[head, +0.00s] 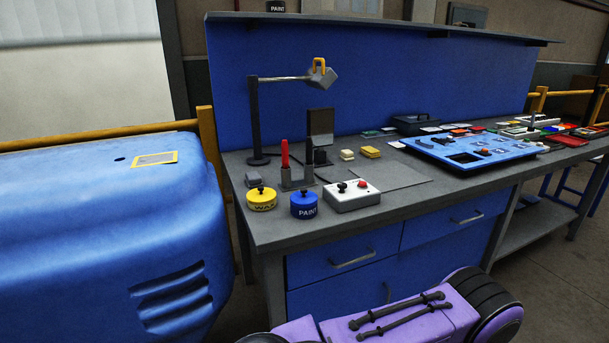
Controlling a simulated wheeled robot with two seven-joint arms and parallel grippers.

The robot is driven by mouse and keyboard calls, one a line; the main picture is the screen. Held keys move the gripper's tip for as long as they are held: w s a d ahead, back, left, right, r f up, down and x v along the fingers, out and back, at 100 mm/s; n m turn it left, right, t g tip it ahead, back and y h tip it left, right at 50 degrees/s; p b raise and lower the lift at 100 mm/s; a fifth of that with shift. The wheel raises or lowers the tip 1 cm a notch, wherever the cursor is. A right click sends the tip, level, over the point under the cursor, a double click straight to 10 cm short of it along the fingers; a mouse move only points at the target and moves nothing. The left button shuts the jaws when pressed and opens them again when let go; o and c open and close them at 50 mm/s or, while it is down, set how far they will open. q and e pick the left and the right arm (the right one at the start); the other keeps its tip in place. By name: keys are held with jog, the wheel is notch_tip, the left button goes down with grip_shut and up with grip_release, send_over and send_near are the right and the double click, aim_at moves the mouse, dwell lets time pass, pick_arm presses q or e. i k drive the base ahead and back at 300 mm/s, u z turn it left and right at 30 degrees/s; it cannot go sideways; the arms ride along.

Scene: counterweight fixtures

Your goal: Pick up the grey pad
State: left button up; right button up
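A small grey pad (253,180) lies on the grey bench top near its left edge. It is behind the yellow round tin (262,199) and to the left of the stand with the red stick. Its top and front show, and nothing visible touches it. Neither of my grippers is in view.
A blue tin (304,205) and a white box with knobs (351,196) stand near the front edge. A red stick (285,153) stands upright in a grey stand, with a lamp (255,120) behind. A yellow block (370,152) lies farther back. A blue machine (90,240) stands left.

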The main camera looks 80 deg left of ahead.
aim_at(253, 179)
jog(key=i, duration=0.85)
jog(key=u, duration=2.8)
